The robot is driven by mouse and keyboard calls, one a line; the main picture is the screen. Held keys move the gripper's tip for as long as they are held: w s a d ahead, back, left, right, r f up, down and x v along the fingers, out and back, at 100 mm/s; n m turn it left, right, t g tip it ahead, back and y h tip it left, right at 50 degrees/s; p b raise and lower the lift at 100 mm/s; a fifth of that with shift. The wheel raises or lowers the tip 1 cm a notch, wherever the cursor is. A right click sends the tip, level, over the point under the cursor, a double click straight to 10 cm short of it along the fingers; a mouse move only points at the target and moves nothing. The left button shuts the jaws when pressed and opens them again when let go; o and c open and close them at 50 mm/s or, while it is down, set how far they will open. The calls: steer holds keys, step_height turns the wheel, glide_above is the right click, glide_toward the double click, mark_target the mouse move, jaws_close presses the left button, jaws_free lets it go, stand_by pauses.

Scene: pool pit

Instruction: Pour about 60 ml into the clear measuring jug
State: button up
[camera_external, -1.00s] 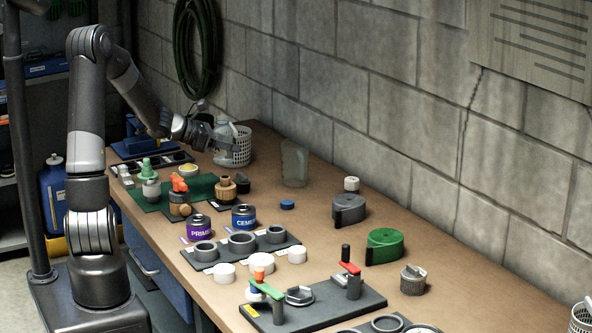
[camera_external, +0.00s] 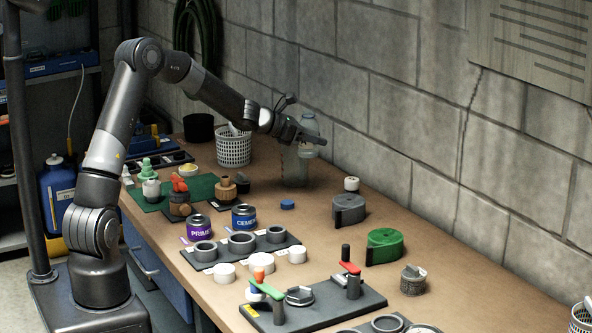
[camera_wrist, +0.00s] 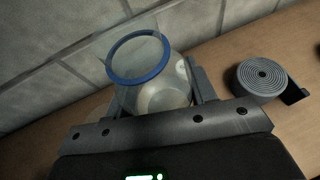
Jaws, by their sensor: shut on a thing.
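My gripper (camera_external: 310,139) is shut on a clear bottle (camera_external: 308,125) and holds it above the bench, roughly upright. In the wrist view the bottle (camera_wrist: 165,98) sits between the two fingers (camera_wrist: 155,92). A blue ring (camera_wrist: 138,58) shows there around a round opening; I cannot tell whether it belongs to the bottle or the jug. The clear measuring jug (camera_external: 294,172) stands on the bench directly below the held bottle and overlaps it in the external view. The liquid level in either cannot be made out. A small blue cap (camera_external: 287,204) lies on the bench in front of the jug.
A white basket (camera_external: 233,150) and a dark cup (camera_external: 199,127) stand left of the jug. The block wall is close behind. A grey coiled tape (camera_external: 348,209), also in the wrist view (camera_wrist: 262,77), and a green one (camera_external: 385,246) lie to the right. Cans (camera_external: 244,217) stand in front.

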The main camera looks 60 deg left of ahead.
steer(key=shift+w+d, duration=0.6)
steer(key=shift+w, duration=0.1)
steer(key=shift+f, duration=0.1)
steer(key=n+t+h, duration=0.1)
steer(key=n, duration=0.1)
steer(key=a+r+n+h, duration=0.1)
steer(key=n+h, duration=0.1)
steer(key=n, duration=0.1)
steer(key=n+t+h, duration=0.1)
steer(key=n, duration=0.1)
steer(key=shift+a+r+n+t+h, duration=0.2)
steer(key=shift+a+n+t+h, duration=0.1)
steer(key=shift+a+n, duration=0.1)
steer(key=shift+a+r+n+t, duration=0.1)
steer(key=shift+r+n+t, duration=0.25)
steer(key=shift+n, duration=0.45)
steer(key=shift+d+r+n+t, duration=0.1)
steer(key=shift+r+n+t, duration=0.25)
steer(key=shift+n, duration=0.45)
steer(key=shift+a+r+n+t, duration=0.15)
steer(key=shift+n+t, duration=0.25)
steer(key=shift+n, duration=0.4)
